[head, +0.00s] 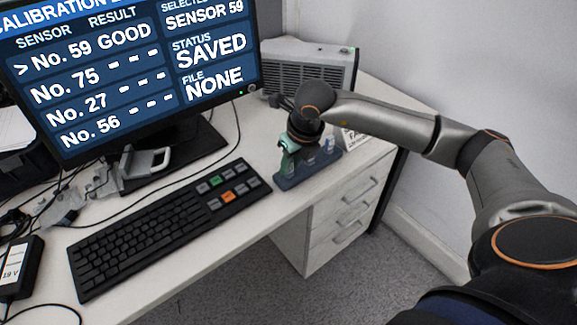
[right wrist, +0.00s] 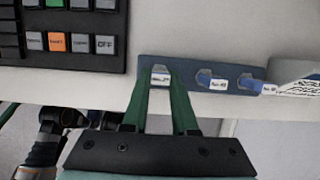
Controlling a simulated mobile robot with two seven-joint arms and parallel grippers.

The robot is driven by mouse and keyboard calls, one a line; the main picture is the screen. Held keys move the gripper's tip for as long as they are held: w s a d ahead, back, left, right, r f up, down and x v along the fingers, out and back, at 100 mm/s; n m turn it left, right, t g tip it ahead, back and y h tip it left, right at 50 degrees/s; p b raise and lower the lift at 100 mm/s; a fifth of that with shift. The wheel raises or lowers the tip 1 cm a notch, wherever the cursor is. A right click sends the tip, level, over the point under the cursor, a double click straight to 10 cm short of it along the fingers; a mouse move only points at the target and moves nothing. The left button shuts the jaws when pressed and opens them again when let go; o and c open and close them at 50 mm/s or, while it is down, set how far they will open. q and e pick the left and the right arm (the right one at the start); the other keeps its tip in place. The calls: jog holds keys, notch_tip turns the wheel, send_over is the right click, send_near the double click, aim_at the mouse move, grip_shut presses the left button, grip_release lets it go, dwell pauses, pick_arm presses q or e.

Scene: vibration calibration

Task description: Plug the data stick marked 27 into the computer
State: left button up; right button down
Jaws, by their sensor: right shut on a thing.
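A small data stick with a pale label (right wrist: 160,77) is between the green fingers of my right gripper (right wrist: 160,84), which is shut on it. The stick is at the left end of a blue rack (right wrist: 188,70); I cannot tell whether it is still seated. Its number is too small to read. Two more labelled sticks (right wrist: 212,82) (right wrist: 247,84) stand to its right in the rack. In the head view, my right gripper (head: 288,150) is at the rack (head: 300,178). The grey vented computer (head: 315,68) stands behind it.
A monitor (head: 130,60) shows sensor 59 as GOOD, status SAVED and file NONE. A black keyboard (head: 150,235) lies left of the rack. A white sign (head: 352,143) stands at the rack's right, partly hidden by my arm. Cables and a black adapter (head: 20,268) lie at the left.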

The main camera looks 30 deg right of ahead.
jog(key=shift+r, duration=0.75)
dwell(0.6)
jog(key=shift+r+p, duration=1.3)
jog(key=shift+r, duration=0.45)
